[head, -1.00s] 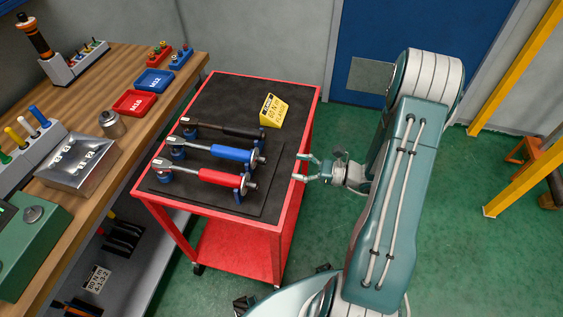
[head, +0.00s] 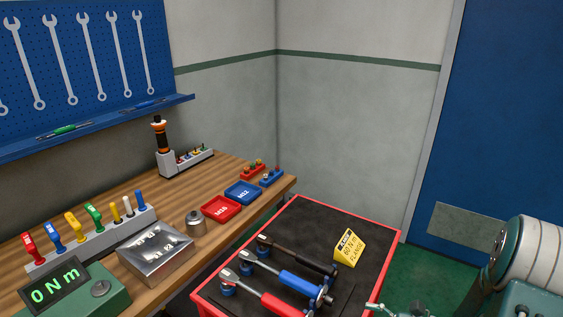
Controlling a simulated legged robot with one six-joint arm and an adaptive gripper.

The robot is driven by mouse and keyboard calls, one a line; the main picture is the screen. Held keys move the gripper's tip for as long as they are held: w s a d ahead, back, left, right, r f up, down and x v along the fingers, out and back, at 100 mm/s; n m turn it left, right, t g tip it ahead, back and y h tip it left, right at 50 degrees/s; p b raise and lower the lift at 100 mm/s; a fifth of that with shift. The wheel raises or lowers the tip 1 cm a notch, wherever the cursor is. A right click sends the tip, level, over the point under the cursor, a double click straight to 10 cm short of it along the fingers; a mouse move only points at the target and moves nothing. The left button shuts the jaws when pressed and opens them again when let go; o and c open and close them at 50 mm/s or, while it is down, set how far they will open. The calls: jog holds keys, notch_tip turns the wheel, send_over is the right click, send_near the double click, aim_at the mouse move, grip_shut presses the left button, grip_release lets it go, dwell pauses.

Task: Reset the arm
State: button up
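My gripper (head: 380,309) shows only in part at the bottom edge of the head view, just right of the red cart's edge. One fingertip is visible; the rest is below the picture, so its opening cannot be judged. My arm (head: 528,262) fills the lower right corner. No tool shows in the visible part of the gripper. Three torque wrenches lie on the cart (head: 209,296): one with a black handle (head: 305,257), one with a blue handle (head: 300,284) and one with a red handle (head: 280,304).
A yellow label (head: 348,248) stands on the cart's black mat. A wooden bench (head: 110,210) at the left holds a socket rack, a silver box, a red tray (head: 221,208) and a blue tray (head: 243,193). A blue door (head: 500,130) is at the right.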

jog(key=s+a+r+n+g+h, duration=0.65)
jog(key=a+r+n+g, duration=0.2)
jog(key=n, duration=0.25)
jog(key=s+d+r+n+t+h, duration=0.1)
jog(key=s+r+n+t+h, duration=0.6)
jog(key=r+n, duration=0.3)
jog(key=shift+r+h, duration=0.85)
jog(key=shift+r, duration=0.15)
